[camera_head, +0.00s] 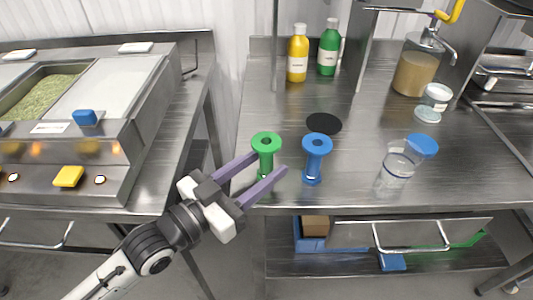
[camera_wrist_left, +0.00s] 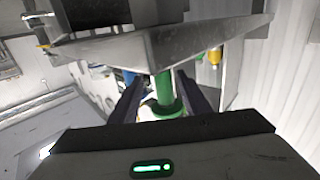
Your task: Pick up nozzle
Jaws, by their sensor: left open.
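A green spool-shaped nozzle (camera_head: 266,143) stands upright near the front edge of the steel table. A similar blue nozzle (camera_head: 316,146) stands upright just to its right. My left gripper (camera_head: 268,163) is open, with its purple fingers reaching toward the green nozzle from the front left. In the left wrist view the green nozzle (camera_wrist_left: 165,95) shows between the two dark fingers, with a finger on each side. The blue nozzle (camera_wrist_left: 129,77) shows behind it, partly hidden by the left finger. I cannot tell whether a finger touches the green nozzle. My right gripper is not in view.
The steel table (camera_head: 340,195) also holds a black disc (camera_head: 323,124), a clear container with blue lid (camera_head: 397,167), a pump dispenser (camera_head: 415,68), and yellow (camera_head: 297,56) and green (camera_head: 329,50) bottles. A counter with a grain bin (camera_head: 40,98) stands left.

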